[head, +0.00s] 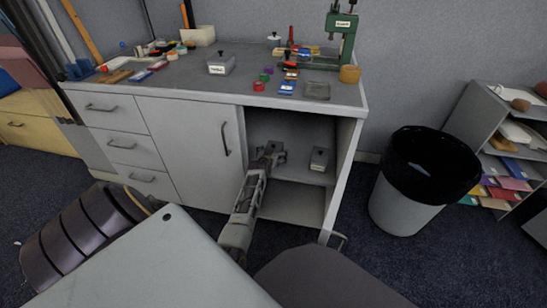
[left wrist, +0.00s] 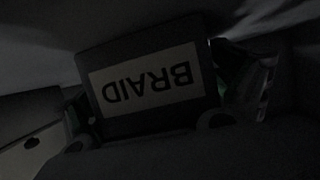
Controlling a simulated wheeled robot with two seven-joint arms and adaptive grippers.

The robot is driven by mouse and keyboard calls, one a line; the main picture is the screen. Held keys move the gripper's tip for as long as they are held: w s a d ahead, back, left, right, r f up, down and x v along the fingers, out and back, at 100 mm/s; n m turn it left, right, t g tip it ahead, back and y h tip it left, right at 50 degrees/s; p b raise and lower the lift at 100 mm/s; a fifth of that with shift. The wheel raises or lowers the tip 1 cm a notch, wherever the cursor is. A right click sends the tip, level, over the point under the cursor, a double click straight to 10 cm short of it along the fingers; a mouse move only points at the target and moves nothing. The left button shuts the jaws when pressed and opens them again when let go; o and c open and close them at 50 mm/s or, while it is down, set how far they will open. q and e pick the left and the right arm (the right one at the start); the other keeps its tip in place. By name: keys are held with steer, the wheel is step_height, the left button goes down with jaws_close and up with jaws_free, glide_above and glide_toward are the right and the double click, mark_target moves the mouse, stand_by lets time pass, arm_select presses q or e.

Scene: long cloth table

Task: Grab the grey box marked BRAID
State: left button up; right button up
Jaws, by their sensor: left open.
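The grey box marked BRAID (left wrist: 150,82) fills the middle of the left wrist view, its pale label upside down and facing the camera. My left gripper (head: 270,152) reaches into the open compartment of the grey cabinet (head: 196,135), above the inner shelf. It is open; in the left wrist view its dim fingers (left wrist: 147,137) show at the lower edge of the box, one toward each side. Whether they touch it I cannot tell. In the head view I cannot make out the BRAID box apart from the gripper. My right gripper is not in view.
Another small labelled box (head: 319,160) stands on the shelf right of the gripper. The cabinet's side wall (head: 349,160) bounds the opening. A black-lined bin (head: 405,205) stands right.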

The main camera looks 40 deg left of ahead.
arm_select(q)
steer(key=shift+c, duration=0.4)
steer(key=c, duration=1.1)
